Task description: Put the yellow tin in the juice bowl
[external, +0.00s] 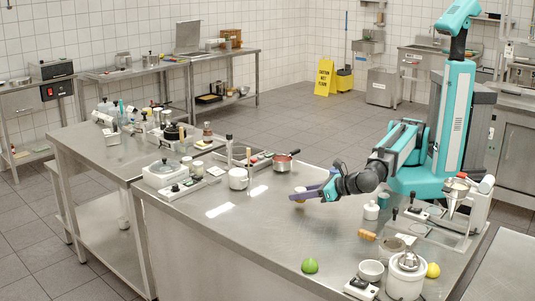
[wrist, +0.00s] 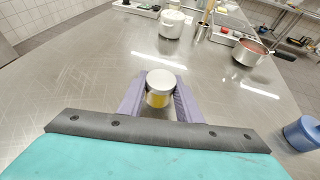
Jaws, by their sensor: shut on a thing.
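The yellow tin (wrist: 159,99), with a pale lid and a yellow band, is between the two purple fingers of my gripper (wrist: 160,88) in the wrist view. My gripper (external: 300,195) is shut on it over the middle of the steel counter in the external view, where the tin is small and partly covered by the fingers. I cannot tell its exact height above the counter. A white bowl (external: 371,269) stands at the front right beside a white juicer (external: 406,275); it may be the juice bowl, but I cannot tell for sure.
A green fruit (external: 310,265) and a yellow fruit (external: 433,270) lie near the juicer. A white lidded jar (external: 371,210) and a brown brush (external: 366,235) are right of my gripper.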

